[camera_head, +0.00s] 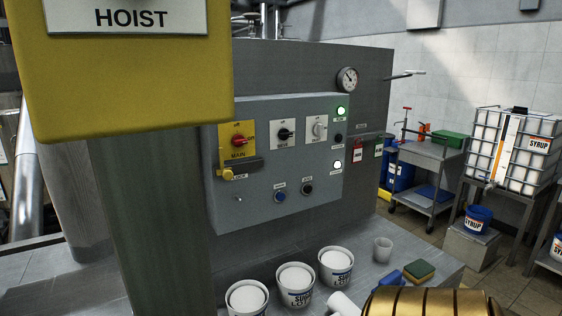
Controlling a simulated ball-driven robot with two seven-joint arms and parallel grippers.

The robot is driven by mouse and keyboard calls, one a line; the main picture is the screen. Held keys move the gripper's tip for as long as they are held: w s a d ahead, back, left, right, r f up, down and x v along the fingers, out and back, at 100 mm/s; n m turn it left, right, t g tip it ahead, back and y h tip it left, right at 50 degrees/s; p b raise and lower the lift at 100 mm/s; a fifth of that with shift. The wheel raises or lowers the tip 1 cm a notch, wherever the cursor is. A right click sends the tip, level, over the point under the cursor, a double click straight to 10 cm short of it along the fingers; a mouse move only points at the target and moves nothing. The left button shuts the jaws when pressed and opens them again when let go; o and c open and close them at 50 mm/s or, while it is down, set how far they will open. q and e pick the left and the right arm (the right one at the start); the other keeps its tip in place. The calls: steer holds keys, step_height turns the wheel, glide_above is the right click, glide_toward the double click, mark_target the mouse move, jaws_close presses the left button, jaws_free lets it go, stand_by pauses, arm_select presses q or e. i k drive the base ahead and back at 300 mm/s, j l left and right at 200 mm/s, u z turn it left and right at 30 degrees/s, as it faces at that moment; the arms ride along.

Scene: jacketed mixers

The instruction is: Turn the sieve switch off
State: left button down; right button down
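A grey control panel (280,152) is fixed to the front of a steel housing. It carries a red rotary switch (239,140) on a yellow plate marked MAIN, a black rotary switch (285,134) on a white plate, and a pale grey rotary switch (319,129) on another white plate. The small words on the white plates are too blurred to read, so I cannot tell which one is the sieve switch. Two green-white lamps (341,112) glow at the panel's right side. Neither of my grippers is in view.
A yellow HOIST box (125,105) hangs close at upper left. White tubs (296,285), a cup (382,249) and a sponge (419,269) stand on the steel ledge (385,275) below the panel. A trolley (428,160) and syrup tank (510,150) stand at right.

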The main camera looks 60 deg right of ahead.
mark_target(283, 135)
steer(key=z, duration=1.95)
steer(key=l+u, duration=0.1)
steer(key=l, duration=0.15)
steer(key=i, duration=0.05)
